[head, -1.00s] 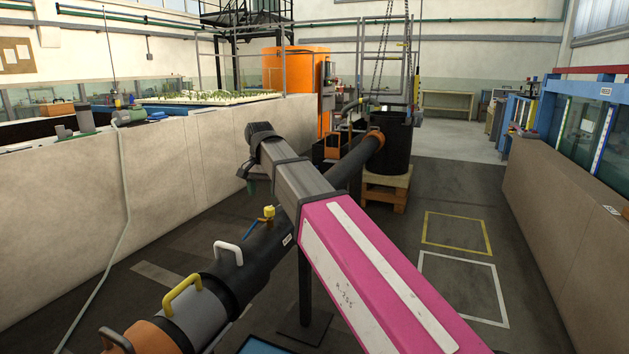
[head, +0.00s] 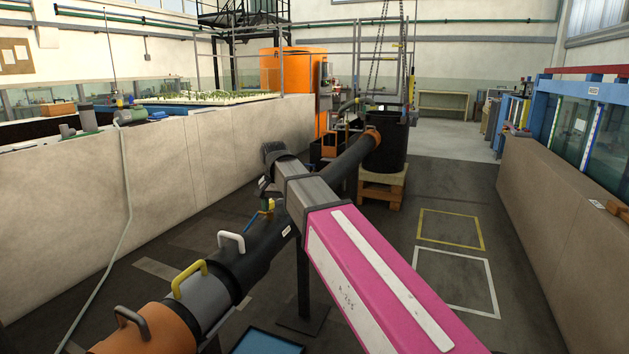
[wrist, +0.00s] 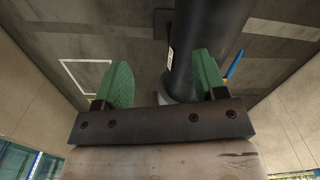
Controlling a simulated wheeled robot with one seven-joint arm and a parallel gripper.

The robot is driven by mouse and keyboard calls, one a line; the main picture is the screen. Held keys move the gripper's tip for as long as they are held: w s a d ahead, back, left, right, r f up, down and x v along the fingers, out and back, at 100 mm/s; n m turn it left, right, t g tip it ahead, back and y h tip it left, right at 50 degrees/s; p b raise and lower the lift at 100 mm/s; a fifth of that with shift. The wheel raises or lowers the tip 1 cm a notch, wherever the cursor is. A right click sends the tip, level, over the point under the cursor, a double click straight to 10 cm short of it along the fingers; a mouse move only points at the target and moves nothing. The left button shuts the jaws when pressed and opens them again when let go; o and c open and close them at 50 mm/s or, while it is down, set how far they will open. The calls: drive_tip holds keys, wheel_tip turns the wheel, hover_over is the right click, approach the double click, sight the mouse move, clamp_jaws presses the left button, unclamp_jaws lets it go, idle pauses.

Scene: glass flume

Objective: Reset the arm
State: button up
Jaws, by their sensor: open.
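My gripper shows in the wrist view (wrist: 163,82), with two green fingers spread apart and nothing held between them. A black pipe (wrist: 208,45) passes beyond the fingers, partly covered by the right one. My arm, magenta and grey, reaches forward over this pipe in the head view (head: 262,247). In that view my gripper is mostly hidden under the arm's far end. A blue lever (wrist: 235,65) shows just right of the right finger. The pipe carries white (head: 231,241), yellow (head: 188,279) and grey (head: 132,322) handles.
A long pale wall (head: 70,210) runs along the left and a tan wall (head: 560,215) along the right. A black tank (head: 385,150) stands on a wooden pallet (head: 382,190) ahead. The floor around the yellow outline (head: 450,212) and white outline (head: 455,250) is clear.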

drive_tip(key=s+d+f, duration=0.2)
drive_tip(key=d+f, duration=1.5)
drive_tip(key=f, duration=0.1)
drive_tip(key=s+d+f+n, duration=0.1)
drive_tip(key=s+d+f, duration=0.9)
drive_tip(key=d+f, duration=0.3)
drive_tip(key=shift+d+f+n, duration=0.35)
drive_tip(key=shift+d+n, duration=0.05)
drive_tip(key=shift+d, duration=0.15)
